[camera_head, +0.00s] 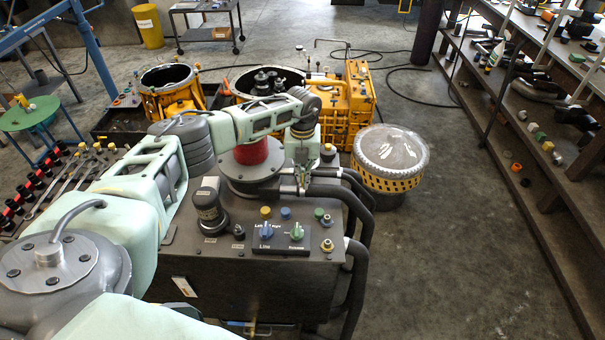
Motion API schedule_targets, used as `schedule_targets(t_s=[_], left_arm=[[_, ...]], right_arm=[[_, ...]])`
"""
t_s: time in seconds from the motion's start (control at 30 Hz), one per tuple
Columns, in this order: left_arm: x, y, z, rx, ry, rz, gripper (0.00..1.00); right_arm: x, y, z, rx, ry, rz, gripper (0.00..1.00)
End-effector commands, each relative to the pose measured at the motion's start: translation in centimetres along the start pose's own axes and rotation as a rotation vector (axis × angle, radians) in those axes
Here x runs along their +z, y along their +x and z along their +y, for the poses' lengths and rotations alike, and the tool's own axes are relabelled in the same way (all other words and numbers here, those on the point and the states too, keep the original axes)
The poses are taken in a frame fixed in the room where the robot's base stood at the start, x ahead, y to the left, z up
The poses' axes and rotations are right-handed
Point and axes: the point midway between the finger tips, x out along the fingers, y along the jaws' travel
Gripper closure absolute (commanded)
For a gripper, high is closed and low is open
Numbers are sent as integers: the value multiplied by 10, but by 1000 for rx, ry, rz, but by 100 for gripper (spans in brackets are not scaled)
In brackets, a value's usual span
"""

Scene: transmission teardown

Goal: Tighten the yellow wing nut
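A small yellow knob-like piece (265,211), which may be the yellow wing nut, is on the top of the dark box (200,265). It is too small to make out wings. A brass-yellow fitting (327,245) sits near the box's right edge. My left gripper (302,188) points down above the back right of the box top, behind and right of the yellow piece and apart from it. I see nothing clear between its fingers, and their gap is too small to judge. My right gripper is not in view.
A blue knob (265,231) and a green knob (296,232) are on a small panel. A dark cylinder (210,211) stands left of them. Black hoses (354,270) run down the box's right side. A yellow perforated drum (390,160) stands behind right.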

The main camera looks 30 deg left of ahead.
Motion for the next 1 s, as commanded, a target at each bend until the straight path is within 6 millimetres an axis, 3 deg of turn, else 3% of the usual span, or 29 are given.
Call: schedule_targets(t_s=[0.47,1.0], left_arm=[[1,1,0,0,45,-1,100],[1,3,0,-1,470,-4,100]], right_arm=[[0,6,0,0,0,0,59],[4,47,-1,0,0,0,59]])
